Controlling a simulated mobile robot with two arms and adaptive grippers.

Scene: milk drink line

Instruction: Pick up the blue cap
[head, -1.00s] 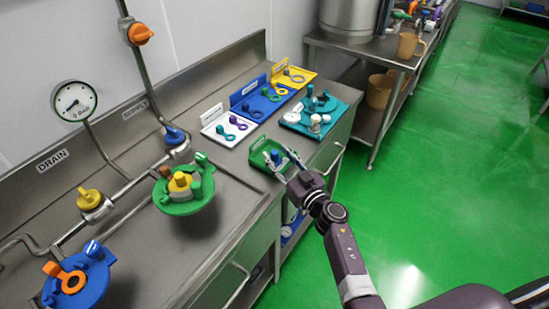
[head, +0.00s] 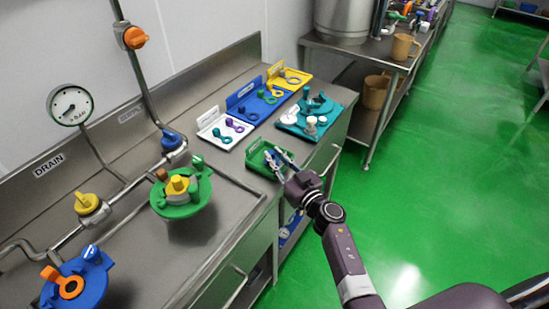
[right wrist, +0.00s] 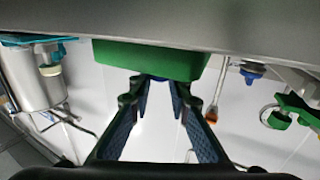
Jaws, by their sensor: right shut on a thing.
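My right gripper (head: 277,161) reaches into the small green tray (head: 254,163) at the front edge of the steel counter in the head view. It is shut on the blue cap, which its fingers mostly hide there. In the right wrist view the blue cap (right wrist: 158,77) shows as a small blue patch between the fingertips, in front of the green tray (right wrist: 150,58). I cannot tell whether the cap still touches the tray floor. My left gripper is not in view.
A teal tray (head: 338,111) with white and teal parts stands just behind. White (head: 209,123), blue (head: 241,101) and yellow (head: 300,78) trays line the wall side. A green round fitting (head: 180,210) and pipes stand to the left. The green floor at right is clear.

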